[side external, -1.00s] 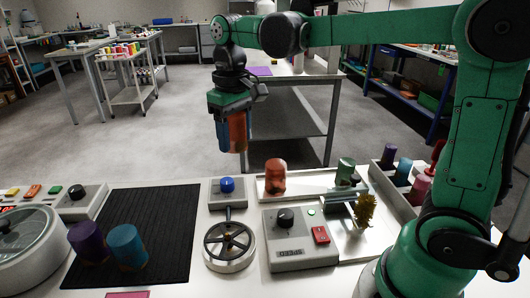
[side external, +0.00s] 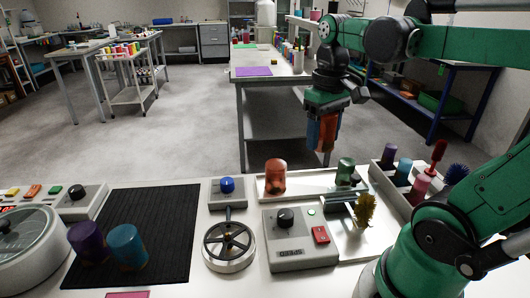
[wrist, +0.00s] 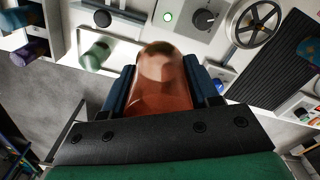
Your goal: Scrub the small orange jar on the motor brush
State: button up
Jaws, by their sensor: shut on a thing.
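My gripper (side external: 322,140) is shut on an orange jar (side external: 329,132) and holds it in the air beyond the white tray. The held jar also shows between the blue fingers in the wrist view (wrist: 165,85). Another orange jar (side external: 275,177) stands in the tray; I cannot tell which of the two is smaller. The motor brush has a yellow bristle head (side external: 366,211) at the right, nearer the camera than the held jar and apart from it. Its control box (side external: 287,238) has a dark knob, a red switch and a lit green lamp.
A green jar (side external: 346,170) stands in the white tray (side external: 310,191), close behind the brush motor. A bin (side external: 409,195) at the right holds several jars and brushes. A purple jar (side external: 88,241) and a blue jar (side external: 127,246) stand on the black mat (side external: 150,207).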

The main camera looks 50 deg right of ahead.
aim_at(368, 198)
jog(key=s+f+m, duration=0.1)
jog(key=s, duration=0.2)
jog(key=s+d+f, duration=0.1)
jog(key=s, duration=0.2)
jog(key=s+f+m, duration=0.1)
jog(key=s, duration=0.2)
jog(key=shift+s+d+f+m, duration=0.2)
jog(key=shift+d+f+m, duration=0.1)
jog(key=shift+d, duration=0.05)
jog(key=shift+s+f, duration=0.2)
jog(key=shift+f, duration=1.45)
jog(key=shift+f, duration=3.35)
jog(key=shift+r, duration=0.6)
jog(key=shift+r, duration=0.1)
jog(key=shift+r, duration=3.3)
